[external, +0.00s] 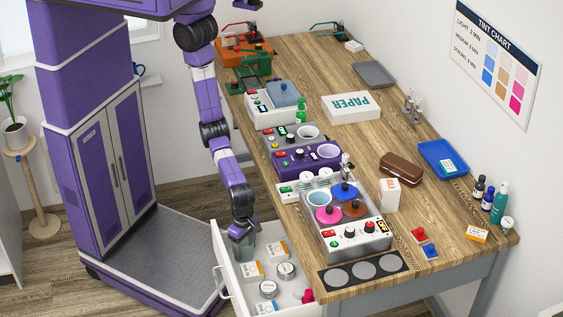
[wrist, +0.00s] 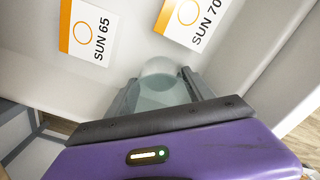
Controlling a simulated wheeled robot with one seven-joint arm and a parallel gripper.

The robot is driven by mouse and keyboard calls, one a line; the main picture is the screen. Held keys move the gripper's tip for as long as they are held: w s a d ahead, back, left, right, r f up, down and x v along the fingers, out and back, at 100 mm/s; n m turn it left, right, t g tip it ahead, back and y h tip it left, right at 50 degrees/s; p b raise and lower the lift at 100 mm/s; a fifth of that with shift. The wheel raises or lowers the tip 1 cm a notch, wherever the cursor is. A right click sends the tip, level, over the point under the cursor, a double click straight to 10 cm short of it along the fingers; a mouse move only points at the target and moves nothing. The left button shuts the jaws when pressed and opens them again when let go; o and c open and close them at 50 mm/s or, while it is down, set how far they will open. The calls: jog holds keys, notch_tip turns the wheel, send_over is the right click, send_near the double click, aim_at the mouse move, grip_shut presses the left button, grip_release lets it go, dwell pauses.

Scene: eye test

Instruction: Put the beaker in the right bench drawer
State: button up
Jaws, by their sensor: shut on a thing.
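The beaker (wrist: 160,88) is clear, grey-green glass, held between the two fingers of my gripper (wrist: 158,98) in the wrist view. In the external view my gripper (external: 243,233) points down at the left end of the open white drawer (external: 231,284), at the bench's near end. There the beaker (external: 245,249) shows partly below the fingers, low in the drawer's area. I cannot tell whether it touches the drawer floor. The white boxes marked SUN 65 (wrist: 90,30) and SUN 70 (wrist: 195,20) lie beyond the beaker in the wrist view.
A purple unit (external: 306,158) is farther back.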

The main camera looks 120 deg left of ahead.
jog(key=o, duration=1.3)
jog(key=shift+o, duration=0.2)
notch_tip(320, 180, up, 12)
jog(key=shift+r+b, duration=0.15)
jog(key=shift+b, duration=0.25)
